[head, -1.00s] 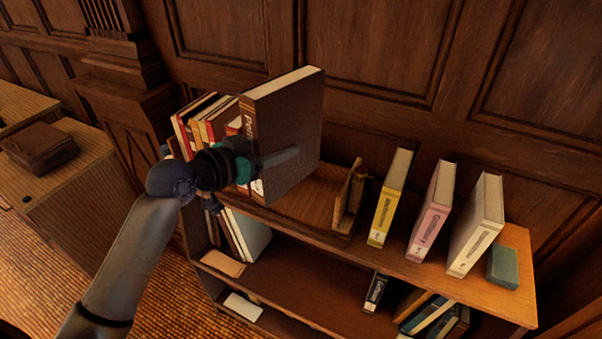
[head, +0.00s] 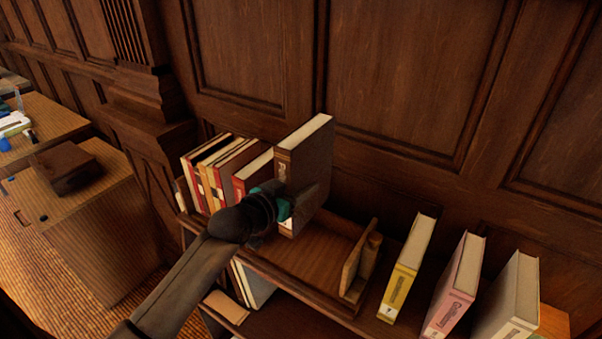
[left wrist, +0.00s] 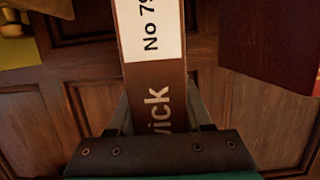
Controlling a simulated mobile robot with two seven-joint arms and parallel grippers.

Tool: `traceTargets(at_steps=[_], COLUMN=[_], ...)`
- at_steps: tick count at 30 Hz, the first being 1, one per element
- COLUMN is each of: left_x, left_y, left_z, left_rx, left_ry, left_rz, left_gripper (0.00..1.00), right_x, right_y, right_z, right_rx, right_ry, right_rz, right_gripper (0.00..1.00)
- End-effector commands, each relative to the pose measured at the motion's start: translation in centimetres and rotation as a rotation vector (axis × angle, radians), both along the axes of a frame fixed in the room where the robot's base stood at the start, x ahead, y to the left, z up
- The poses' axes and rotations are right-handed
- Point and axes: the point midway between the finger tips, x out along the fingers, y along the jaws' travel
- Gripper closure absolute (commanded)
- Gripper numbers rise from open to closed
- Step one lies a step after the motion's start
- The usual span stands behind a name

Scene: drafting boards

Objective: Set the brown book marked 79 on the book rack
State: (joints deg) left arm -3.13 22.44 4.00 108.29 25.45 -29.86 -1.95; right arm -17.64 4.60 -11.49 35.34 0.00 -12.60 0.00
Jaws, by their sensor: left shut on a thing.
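The brown book (head: 309,167) stands upright in my left gripper (head: 289,203). In the left wrist view its spine (left wrist: 151,75) shows a white label reading "No 79", partly cut off. My left gripper is shut on the book, with a finger on each side of it. The book rack (head: 305,252) is a wooden tray with an end piece (head: 360,266) on top of the shelf unit. The book is at the rack, just right of a row of books. I cannot tell whether its bottom edge touches the rack. My right gripper is not in view.
Several red and cream books (head: 222,170) stand at the rack's left end. The rack floor between the brown book and end piece is clear.

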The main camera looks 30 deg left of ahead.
Motion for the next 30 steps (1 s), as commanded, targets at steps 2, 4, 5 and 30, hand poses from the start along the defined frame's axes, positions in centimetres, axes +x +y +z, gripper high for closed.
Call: traceTargets(at_steps=[2,4,5,30], left_x=[0.1,0.1,0.1,0.3], left_y=[0.1,0.0,0.1,0.1], left_z=[-1.5,-3.0,-3.7,-11.6], left_rx=[0.0,0.0,0.0,0.001], left_ry=[-0.012,-0.013,-0.012,-0.02], left_rz=[0.002,0.001,0.002,0.0], left_gripper=[1.0,1.0,1.0,1.0], right_x=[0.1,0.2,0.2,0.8], right_y=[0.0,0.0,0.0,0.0], right_z=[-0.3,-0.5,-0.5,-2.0], right_rx=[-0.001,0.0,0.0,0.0], right_ry=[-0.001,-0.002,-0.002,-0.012], right_rz=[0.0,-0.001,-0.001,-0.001], right_gripper=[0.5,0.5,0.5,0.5])
